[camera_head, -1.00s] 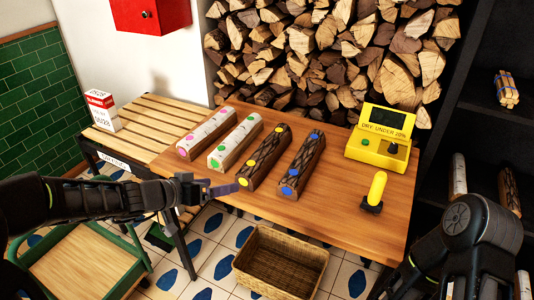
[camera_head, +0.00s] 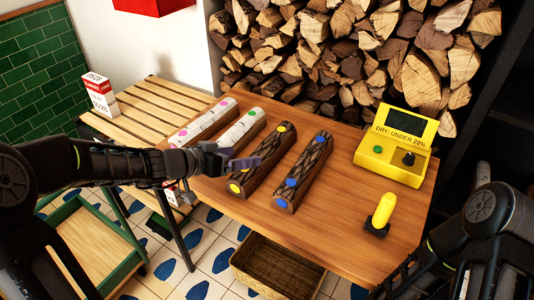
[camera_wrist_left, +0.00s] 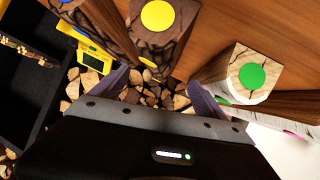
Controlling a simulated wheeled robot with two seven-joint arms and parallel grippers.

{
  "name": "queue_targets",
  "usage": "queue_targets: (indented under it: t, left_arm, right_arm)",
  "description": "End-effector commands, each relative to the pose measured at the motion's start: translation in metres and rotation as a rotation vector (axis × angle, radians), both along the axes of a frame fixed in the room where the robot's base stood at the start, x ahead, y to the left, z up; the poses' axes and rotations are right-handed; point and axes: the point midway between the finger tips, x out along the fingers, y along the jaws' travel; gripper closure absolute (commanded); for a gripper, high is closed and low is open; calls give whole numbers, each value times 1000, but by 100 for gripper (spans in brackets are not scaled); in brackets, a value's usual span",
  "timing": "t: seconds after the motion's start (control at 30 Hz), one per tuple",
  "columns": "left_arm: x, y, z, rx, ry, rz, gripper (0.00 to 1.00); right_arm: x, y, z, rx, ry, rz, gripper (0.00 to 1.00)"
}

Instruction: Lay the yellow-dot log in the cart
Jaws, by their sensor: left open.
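The yellow-dot log (camera_head: 271,153) is dark and rough-barked, with a yellow dot at each end. It lies on the wooden table between the green-dot log (camera_head: 240,131) and the blue-dot log (camera_head: 305,168). My left gripper (camera_head: 246,163) is open over the yellow-dot log, its fingertips hiding part of it. In the left wrist view the yellow-dot log (camera_wrist_left: 162,40) shows ahead of the spread fingers (camera_wrist_left: 166,92), with nothing held. The cart (camera_head: 100,243), green-framed with a wooden bed, stands at lower left, partly behind my left arm. My right gripper is out of view.
A pink-dot log (camera_head: 207,118) lies at the left of the row. A yellow moisture meter (camera_head: 395,150) and its yellow-handled probe (camera_head: 382,210) are on the right of the table. A wicker basket (camera_head: 275,268) stands below the front edge. Stacked firewood is behind.

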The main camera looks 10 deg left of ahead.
Motion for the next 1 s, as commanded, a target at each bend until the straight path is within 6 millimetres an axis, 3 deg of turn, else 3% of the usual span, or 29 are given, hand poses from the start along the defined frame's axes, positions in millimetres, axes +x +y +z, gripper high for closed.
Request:
queue_targets:
  t: [0.4,0.77,1.0]
  left_arm:
    - [18,-14,-12,-2,2,-1,16]
    - [21,-16,-13,-1,0,-1,16]
    - [41,-32,-26,-1,4,-2,16]
  right_arm:
    - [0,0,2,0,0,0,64]
    - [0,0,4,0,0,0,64]
    - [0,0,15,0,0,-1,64]
